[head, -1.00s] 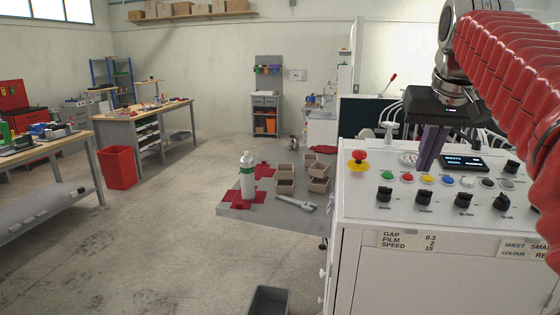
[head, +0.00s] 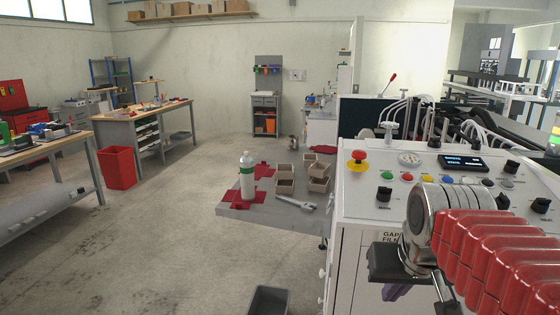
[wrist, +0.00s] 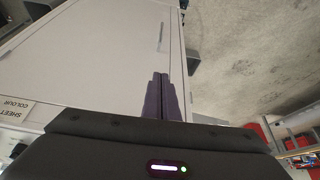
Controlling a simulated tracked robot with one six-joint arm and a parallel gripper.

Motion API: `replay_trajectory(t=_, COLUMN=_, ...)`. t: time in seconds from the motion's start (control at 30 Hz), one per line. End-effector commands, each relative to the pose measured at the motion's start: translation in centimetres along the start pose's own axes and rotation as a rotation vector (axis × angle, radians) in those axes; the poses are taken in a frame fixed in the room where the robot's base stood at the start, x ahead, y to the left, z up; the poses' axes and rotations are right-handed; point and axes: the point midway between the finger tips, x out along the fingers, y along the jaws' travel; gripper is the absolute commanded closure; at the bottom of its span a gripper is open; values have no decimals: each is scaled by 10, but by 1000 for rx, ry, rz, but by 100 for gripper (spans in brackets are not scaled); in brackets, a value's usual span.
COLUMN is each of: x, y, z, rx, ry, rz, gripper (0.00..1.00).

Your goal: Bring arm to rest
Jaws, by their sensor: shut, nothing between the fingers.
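My gripper (head: 398,291) is low in front of the white machine cabinet (head: 344,262), below its control panel, at the lower right of the head view. Its dark body hides part of the cabinet front, and the fingers show only partly there. In the wrist view the two purple fingers of my gripper (wrist: 163,80) lie together with nothing between them. The cabinet's pale doors (wrist: 100,50) fill the left of that view.
The control panel (head: 380,205) carries knobs, coloured buttons and a red emergency stop (head: 358,158). To its left a grey table (head: 235,213) holds a white bottle (head: 247,180), small boxes and a wrench. A grey bin (head: 268,301) stands on the floor. The floor at left is open.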

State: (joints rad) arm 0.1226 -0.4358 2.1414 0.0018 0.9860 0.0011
Motion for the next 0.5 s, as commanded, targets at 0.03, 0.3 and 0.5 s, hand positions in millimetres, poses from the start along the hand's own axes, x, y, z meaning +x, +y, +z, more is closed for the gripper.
replay_trajectory(t=0.03, x=5, y=-4, z=17, rx=-10, ry=0, rz=-5, gripper=100)
replay_trajectory(t=0.3, x=30, y=-20, z=99, rx=-61, ry=-5, rz=-27, gripper=100)
replay_trajectory(t=0.5, x=30, y=-28, z=128, rx=-93, ry=9, rz=-43, gripper=100)
